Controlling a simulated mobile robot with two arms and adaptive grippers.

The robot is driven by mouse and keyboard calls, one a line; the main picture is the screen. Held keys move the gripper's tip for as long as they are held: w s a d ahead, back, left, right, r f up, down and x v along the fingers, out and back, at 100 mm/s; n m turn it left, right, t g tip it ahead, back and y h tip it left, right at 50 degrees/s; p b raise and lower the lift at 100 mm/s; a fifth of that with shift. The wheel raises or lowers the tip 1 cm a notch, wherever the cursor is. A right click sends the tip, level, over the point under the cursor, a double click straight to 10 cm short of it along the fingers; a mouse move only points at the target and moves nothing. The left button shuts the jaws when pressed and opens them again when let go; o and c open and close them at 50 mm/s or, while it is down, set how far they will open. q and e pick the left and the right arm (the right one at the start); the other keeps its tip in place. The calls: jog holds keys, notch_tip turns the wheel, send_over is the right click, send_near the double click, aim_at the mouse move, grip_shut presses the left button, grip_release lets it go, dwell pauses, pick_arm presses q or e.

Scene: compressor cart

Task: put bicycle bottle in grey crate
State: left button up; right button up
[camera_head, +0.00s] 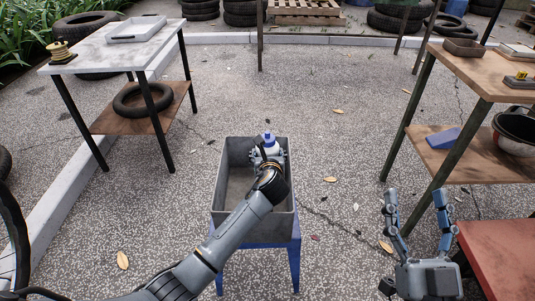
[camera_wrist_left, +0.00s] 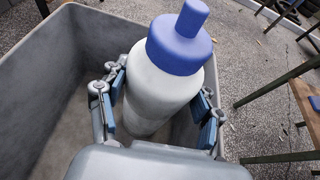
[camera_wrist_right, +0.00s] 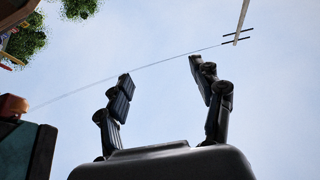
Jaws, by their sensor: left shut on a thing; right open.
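The bicycle bottle is white-grey with a blue cap; its cap (camera_head: 268,138) shows in the head view and its body (camera_wrist_left: 158,92) in the left wrist view. It stands roughly upright within the walls of the grey crate (camera_head: 225,205), toward the crate's right side. My left gripper (camera_head: 268,158) reaches into the crate and is shut on the bottle, with fingers on both sides of its body. The bottle's base is hidden, so I cannot tell whether it touches the crate floor. My right gripper (camera_head: 416,200) is open and empty, right of the crate, fingers pointing up.
The crate sits on a blue stand (camera_head: 258,252). A white-topped table (camera_head: 110,48) with a tyre on its lower shelf is at the left. A wooden shelf table (camera_head: 478,70) and a red surface (camera_head: 495,255) are at the right. The paved floor between is mostly clear.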

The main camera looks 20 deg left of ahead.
pick_arm(q)
jog(key=o, duration=1.3)
pick_arm(e)
jog(key=shift+f, duration=0.1)
pick_arm(q)
jog(key=shift+r, duration=0.15)
jog(key=shift+s+d+r, duration=0.1)
jog(key=shift+s, duration=0.15)
jog(key=shift+p+v, duration=2.35)
jog(key=shift+v, duration=3.35)
pick_arm(e)
jog(key=s+d+f+g+h, duration=0.2)
jog(key=f+g, duration=0.4)
jog(key=f, duration=0.3)
jog(key=s+d+f+g+h, duration=0.2)
jog(key=f+g, duration=0.4)
jog(key=f, duration=0.4)
jog(key=shift+s+m+g, duration=0.2)
jog(key=shift+m+g, duration=0.1)
